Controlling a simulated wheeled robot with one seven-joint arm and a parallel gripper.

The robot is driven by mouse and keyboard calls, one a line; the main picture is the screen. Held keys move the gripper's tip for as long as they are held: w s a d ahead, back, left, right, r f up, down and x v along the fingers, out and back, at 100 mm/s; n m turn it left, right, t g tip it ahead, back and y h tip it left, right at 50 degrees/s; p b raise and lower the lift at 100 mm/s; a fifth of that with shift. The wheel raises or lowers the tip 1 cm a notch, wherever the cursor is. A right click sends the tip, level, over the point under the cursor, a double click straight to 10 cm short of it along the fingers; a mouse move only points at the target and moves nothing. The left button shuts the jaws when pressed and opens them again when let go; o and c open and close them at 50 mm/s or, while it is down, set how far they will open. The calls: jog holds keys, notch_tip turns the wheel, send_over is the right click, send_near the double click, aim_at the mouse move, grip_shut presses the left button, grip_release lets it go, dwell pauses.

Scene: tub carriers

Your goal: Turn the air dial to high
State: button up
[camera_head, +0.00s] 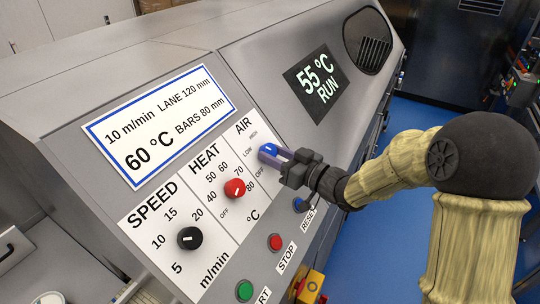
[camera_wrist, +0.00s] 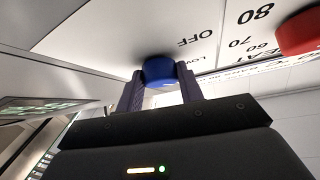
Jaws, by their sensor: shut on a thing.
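The blue air dial (camera_head: 268,149) is on the sloped panel under the word AIR, with OFF, LOW and HIGH marked around it. My gripper (camera_head: 275,155) is shut on the dial, coming from the right. In the wrist view the blue dial (camera_wrist: 159,71) sits between the two fingertips (camera_wrist: 160,85), with OFF and part of LOW printed nearby. The fingers partly cover the dial, so I cannot tell exactly which mark it points at.
The red heat dial (camera_head: 235,188) and black speed dial (camera_head: 190,238) are lower left. A blue reset button (camera_head: 301,205), red stop button (camera_head: 275,242) and green button (camera_head: 244,290) lie below. The display (camera_head: 316,83) reads 55 °C RUN.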

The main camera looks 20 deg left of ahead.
jog(key=m+t+h, duration=0.1)
jog(key=m, duration=0.1)
jog(key=m+t+h+b, duration=0.1)
jog(key=m+t, duration=0.1)
jog(key=m, duration=0.1)
jog(key=shift+s+f, duration=0.1)
jog(key=shift+s, duration=0.1)
jog(key=m+h, duration=0.1)
jog(key=m+t+h, duration=0.1)
jog(key=m, duration=0.1)
jog(key=m+t+h+b, duration=0.1)
jog(key=m, duration=0.1)
jog(key=shift+s+a, duration=0.15)
jog(key=shift+s, duration=0.1)
jog(key=shift+m, duration=0.4)
jog(key=o, duration=1)
jog(key=shift+r, duration=0.3)
jog(key=shift+s, duration=0.1)
